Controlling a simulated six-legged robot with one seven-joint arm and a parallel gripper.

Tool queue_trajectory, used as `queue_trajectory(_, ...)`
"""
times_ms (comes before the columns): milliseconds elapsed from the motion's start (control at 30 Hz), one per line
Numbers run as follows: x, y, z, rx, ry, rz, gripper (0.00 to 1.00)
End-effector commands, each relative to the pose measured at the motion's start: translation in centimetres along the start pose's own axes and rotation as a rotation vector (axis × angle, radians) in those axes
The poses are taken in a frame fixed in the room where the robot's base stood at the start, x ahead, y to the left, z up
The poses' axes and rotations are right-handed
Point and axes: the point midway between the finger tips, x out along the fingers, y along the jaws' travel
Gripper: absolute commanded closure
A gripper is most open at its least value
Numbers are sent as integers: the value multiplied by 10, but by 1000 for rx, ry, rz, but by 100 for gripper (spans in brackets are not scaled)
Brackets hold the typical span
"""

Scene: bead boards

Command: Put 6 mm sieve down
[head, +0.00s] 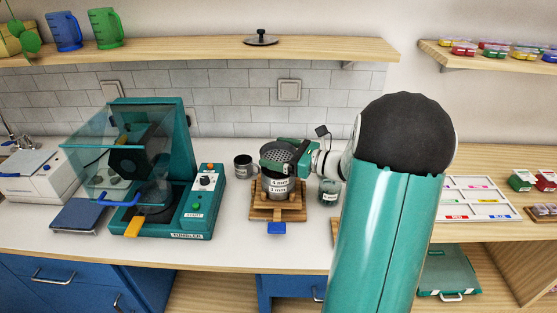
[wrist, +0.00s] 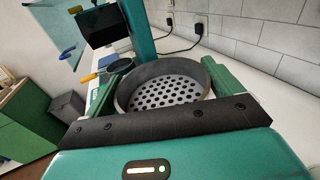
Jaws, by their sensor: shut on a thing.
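The 6 mm sieve (head: 271,173) is a round grey metal ring with a perforated floor. In the head view it is at the top of a stack over a wooden stand (head: 261,214). A ring labelled 3 mm (head: 278,191) is directly below it; I cannot tell whether the two touch. My gripper (head: 279,154) reaches in from the right and is shut on the 6 mm sieve. In the wrist view the sieve (wrist: 122,91) sits between the two green fingers (wrist: 163,90), its holes showing and its floor empty.
A teal machine (head: 190,222) with a clear hood is further left. A black lid (head: 261,39) lies on the shelf above.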

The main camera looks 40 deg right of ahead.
Motion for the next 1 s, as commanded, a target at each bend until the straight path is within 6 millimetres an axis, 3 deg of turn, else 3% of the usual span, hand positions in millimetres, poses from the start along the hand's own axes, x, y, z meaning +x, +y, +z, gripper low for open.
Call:
queue_trajectory(133, 1, 0, -23, 4, -1, 0, 32)
queue_trajectory(567, 1, 1, -29, 2, -1, 0, 32)
queue_trajectory(600, 1, 1, -29, 1, -1, 0, 1)
queue_trajectory(900, 1, 1, -28, 1, -1, 0, 0)
queue_trajectory(1000, -10, 0, -28, 0, 0, -1, 0)
